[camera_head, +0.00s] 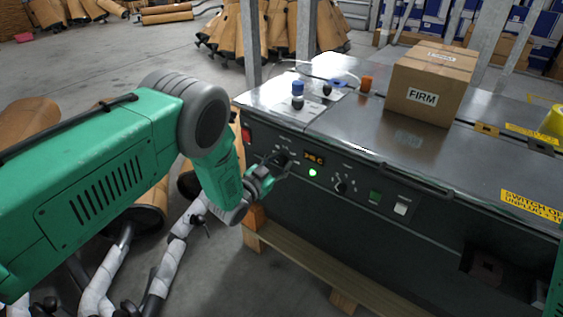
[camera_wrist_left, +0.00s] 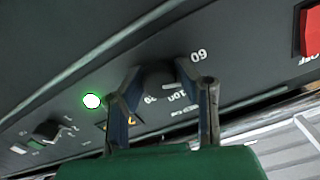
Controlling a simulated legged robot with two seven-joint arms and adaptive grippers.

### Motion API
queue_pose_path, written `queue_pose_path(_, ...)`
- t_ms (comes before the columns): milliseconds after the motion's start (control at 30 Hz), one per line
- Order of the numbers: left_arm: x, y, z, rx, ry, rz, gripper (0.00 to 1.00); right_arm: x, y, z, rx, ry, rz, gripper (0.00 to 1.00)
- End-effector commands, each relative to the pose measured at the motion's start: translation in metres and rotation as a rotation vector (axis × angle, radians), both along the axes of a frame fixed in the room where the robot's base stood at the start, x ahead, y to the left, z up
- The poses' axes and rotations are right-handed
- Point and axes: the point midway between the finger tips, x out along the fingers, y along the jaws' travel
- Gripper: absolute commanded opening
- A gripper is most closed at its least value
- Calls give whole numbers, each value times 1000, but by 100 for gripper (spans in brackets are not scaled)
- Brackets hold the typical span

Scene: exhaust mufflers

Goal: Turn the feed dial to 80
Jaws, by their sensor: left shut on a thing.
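The feed dial (camera_head: 282,157) is a dark knob on the front panel of the grey machine, between the red switch and the small orange display. My left gripper (camera_head: 277,163) reaches it from the left and is shut on it. In the left wrist view the dial (camera_wrist_left: 157,76) sits between the two fingers of my left gripper (camera_wrist_left: 160,88). White marks around it include 60 and 100; other numbers are partly hidden by the fingers. The dial's pointer is not clear. My right gripper is not in view.
A lit green lamp (camera_head: 312,173), orange display (camera_head: 314,158) and second dial (camera_head: 342,187) lie right of the feed dial. A red switch (camera_head: 246,134) is left of it. A cardboard box (camera_head: 430,85) and small bottle (camera_head: 297,95) stand on the machine top (camera_head: 350,125).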

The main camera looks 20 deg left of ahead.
Motion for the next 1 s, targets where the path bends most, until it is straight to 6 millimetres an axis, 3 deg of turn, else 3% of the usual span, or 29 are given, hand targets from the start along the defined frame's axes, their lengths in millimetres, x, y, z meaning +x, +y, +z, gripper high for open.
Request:
queue_pose_path(500,-4,-2,-7,377,-120,-6,0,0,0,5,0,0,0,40)
queue_pose_path(1000,-5,-1,-9,513,-166,-7,0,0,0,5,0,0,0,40)
